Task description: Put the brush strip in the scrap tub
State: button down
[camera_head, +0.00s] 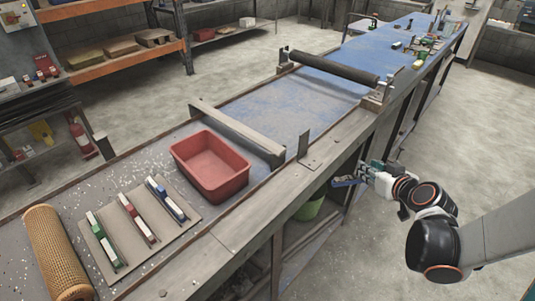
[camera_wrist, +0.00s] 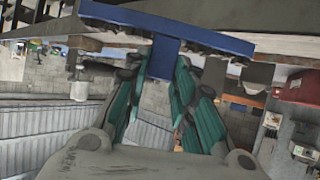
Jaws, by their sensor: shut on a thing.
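My gripper (camera_head: 362,176) is shut on a blue brush strip (camera_head: 344,183), off the right side of the bench, apart from the tub. In the wrist view the blue strip (camera_wrist: 165,58) reaches out from between the teal fingers (camera_wrist: 158,95), and its wide bar with a dark, rough edge spans the top. The scrap tub, a red open box (camera_head: 212,190), stands upright on the bench to the left of my gripper. Its visible inside looks empty.
A bench edge rail (camera_head: 265,205) and an upright metal bracket (camera_head: 303,150) lie between my gripper and the tub. A grey crossbar (camera_head: 238,133) stands behind the tub. A board (camera_head: 108,218) with green, red and blue-marked tools and a mesh tube (camera_head: 58,255) lie left.

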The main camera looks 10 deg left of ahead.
aim_at(203, 179)
jog(key=i+l+z, duration=0.15)
jog(key=i+z, duration=0.2)
jog(key=i, duration=0.35)
jog(key=i+l+u, duration=0.1)
jog(key=i+u, duration=0.35)
jog(key=i+l+u, duration=0.2)
jog(key=u, duration=0.25)
jog(key=i+l+u, duration=0.4)
jog(key=j+u, duration=0.35)
